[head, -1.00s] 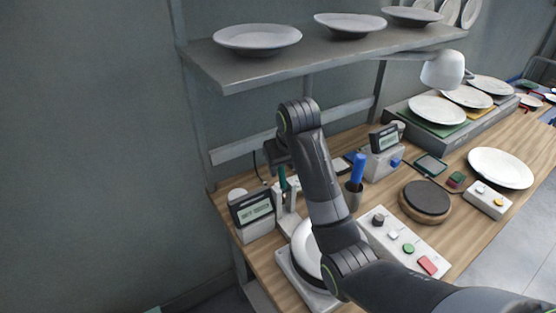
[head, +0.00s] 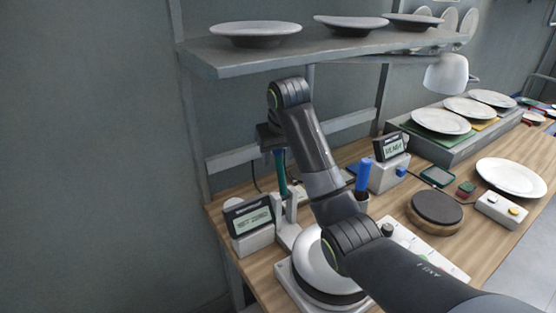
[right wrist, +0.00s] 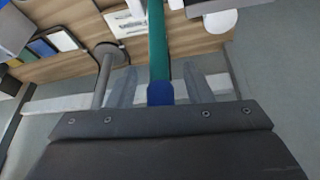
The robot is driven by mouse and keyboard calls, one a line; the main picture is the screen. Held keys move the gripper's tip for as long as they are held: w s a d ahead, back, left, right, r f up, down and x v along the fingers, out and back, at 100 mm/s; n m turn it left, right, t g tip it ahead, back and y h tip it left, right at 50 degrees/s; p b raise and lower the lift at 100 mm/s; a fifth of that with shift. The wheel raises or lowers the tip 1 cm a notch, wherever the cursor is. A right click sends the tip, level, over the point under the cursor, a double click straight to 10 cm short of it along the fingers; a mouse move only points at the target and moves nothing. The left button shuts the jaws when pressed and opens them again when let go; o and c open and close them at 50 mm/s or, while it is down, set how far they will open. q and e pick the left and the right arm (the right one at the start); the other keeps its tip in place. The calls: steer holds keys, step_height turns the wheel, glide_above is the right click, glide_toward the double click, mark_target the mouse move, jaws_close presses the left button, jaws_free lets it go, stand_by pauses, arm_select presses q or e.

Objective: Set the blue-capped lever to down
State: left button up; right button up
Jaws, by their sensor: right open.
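The lever has a green handle (head: 281,172) standing close to upright beside the white press-like base at the bench's left end. Its blue cap (right wrist: 160,94) shows in the right wrist view, between the fingers close to the palm; in the head view my gripper hides the cap. My right gripper (right wrist: 160,82) is open, with one finger on each side of the lever and a visible gap on both sides. In the head view this gripper (head: 277,145) is at the top of the lever. My left gripper is not in view.
A display box (head: 249,220) stands just left of the lever. A round white plate press (head: 318,262) lies under my right arm. A cup with a blue-handled tool (head: 363,175) and another display box (head: 390,150) stand to the right. A shelf (head: 220,60) with plates hangs above.

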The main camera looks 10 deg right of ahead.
steer(key=shift+f, duration=0.15)
jaws_close()
